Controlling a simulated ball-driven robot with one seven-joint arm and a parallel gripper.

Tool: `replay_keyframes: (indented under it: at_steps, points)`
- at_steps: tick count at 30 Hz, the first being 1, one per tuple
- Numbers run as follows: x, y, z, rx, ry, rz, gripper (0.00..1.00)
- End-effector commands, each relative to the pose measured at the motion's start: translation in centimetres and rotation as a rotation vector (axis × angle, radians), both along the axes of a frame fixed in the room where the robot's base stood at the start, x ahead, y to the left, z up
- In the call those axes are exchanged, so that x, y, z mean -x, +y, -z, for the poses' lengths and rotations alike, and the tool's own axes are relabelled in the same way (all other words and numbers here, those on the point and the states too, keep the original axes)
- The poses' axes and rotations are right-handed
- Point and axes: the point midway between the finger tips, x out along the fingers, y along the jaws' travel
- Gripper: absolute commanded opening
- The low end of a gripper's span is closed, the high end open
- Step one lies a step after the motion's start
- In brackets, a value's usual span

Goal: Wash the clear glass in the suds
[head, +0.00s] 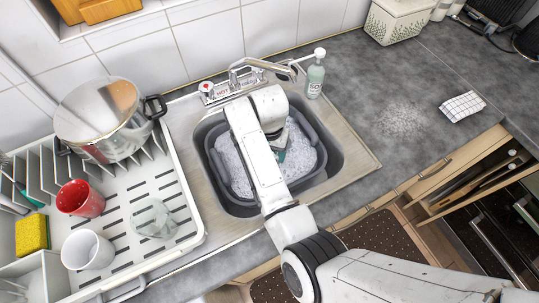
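A clear glass (153,219) stands or leans on the white drying rack at the left; its faint outline makes the exact pose hard to tell. Suds (232,164) fill a dark grey basin (213,158) set in the steel sink. My arm reaches across the sink, and its end points down over the suds. My gripper (281,152) is mostly hidden behind my own forearm. A small dark and teal part shows there, but I cannot see the fingertips or whether anything is between them. The glass is well to the left of my gripper.
The rack (190,238) also holds a red mug (80,199), a white mug (88,250), a lidded steel pot (105,120) and a yellow sponge (32,234). A faucet (262,66) and a soap bottle (315,78) stand behind the sink. The counter right of the sink is mostly clear, with a folded cloth (462,106).

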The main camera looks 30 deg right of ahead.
Motion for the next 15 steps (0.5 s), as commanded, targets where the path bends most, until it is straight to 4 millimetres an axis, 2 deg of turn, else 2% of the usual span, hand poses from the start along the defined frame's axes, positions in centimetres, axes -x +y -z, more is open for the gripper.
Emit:
replay_keyframes:
  at_steps: [15]
  points:
    - [-0.1, 0.0, -5.7, 0.0, -0.003, 0.001, 0.31]
